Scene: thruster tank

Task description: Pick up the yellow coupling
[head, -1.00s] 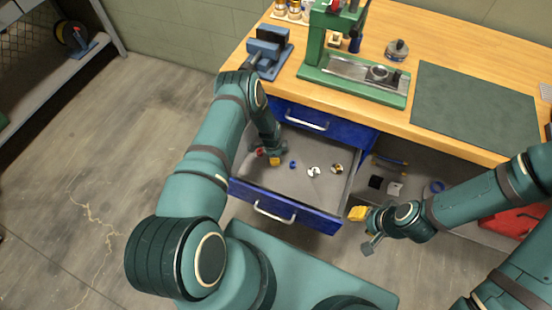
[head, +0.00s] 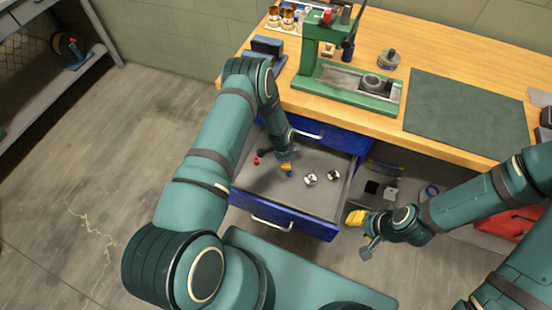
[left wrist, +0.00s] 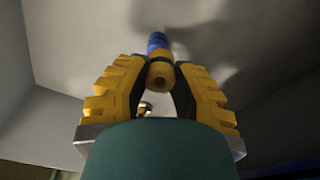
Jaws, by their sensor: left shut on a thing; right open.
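In the left wrist view my left gripper (left wrist: 160,88) is shut on the yellow coupling (left wrist: 160,72), a short tube with a dark hole in its near end. A blue piece (left wrist: 157,42) shows just beyond it; I cannot tell whether they touch. In the head view my left gripper (head: 287,166) is inside the open blue drawer, with the blue piece (head: 289,174) right by its fingertips. There the coupling cannot be told apart from the yellow fingers. My right gripper (head: 357,218) is open and empty, outside the drawer's right front corner.
The open drawer (head: 290,229) also holds a red piece (head: 256,161) at left and two metallic pieces (head: 310,179) at right. The workbench (head: 440,132) above carries a green press (head: 345,92), a blue vise (head: 267,47) and a dark mat (head: 465,107). A red case (head: 508,224) is at right.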

